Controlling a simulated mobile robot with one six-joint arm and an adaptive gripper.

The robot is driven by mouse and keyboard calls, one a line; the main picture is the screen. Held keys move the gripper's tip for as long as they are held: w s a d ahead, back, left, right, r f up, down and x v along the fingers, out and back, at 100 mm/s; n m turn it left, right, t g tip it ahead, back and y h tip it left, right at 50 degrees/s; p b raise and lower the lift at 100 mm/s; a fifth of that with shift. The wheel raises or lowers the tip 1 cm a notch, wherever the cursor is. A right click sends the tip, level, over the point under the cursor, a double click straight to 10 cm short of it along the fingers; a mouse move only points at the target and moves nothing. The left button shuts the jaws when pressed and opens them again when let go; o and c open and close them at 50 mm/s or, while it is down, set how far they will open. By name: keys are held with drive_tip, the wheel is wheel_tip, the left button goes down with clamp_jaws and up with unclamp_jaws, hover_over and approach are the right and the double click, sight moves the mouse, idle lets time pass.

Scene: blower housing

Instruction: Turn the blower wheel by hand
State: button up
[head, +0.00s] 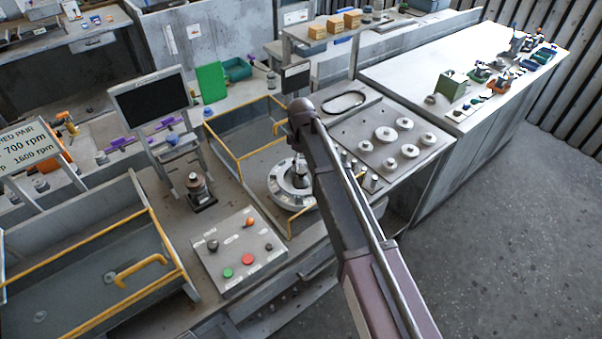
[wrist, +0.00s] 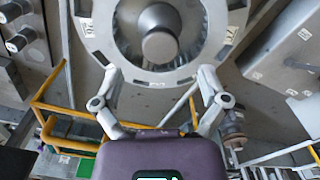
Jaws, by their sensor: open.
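The blower wheel (head: 283,197) is a round pale metal ring inside the yellow-railed bay in the head view, partly hidden behind my arm. In the wrist view the ring (wrist: 103,45) fills the top middle, with slots and small labels around it and a dark round hub (wrist: 160,46) at its centre. My gripper (wrist: 158,73) is open, its two grey fingers spread apart with nothing between them. The fingertips appear at the wheel's near rim; I cannot tell whether they touch it. In the head view my arm hides the gripper.
A control panel (head: 240,250) with green and red buttons stands left of the wheel. Yellow rails (head: 222,152) edge the bay. A plate with several round weights (head: 385,135) lies to the right. A monitor (head: 150,100) stands at the back left.

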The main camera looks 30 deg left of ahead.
sight(301, 170)
drive_tip(key=shift+f+b, duration=1.7)
drive_tip(key=shift+f, duration=0.3)
drive_tip(key=shift+s, duration=0.1)
clamp_jaws()
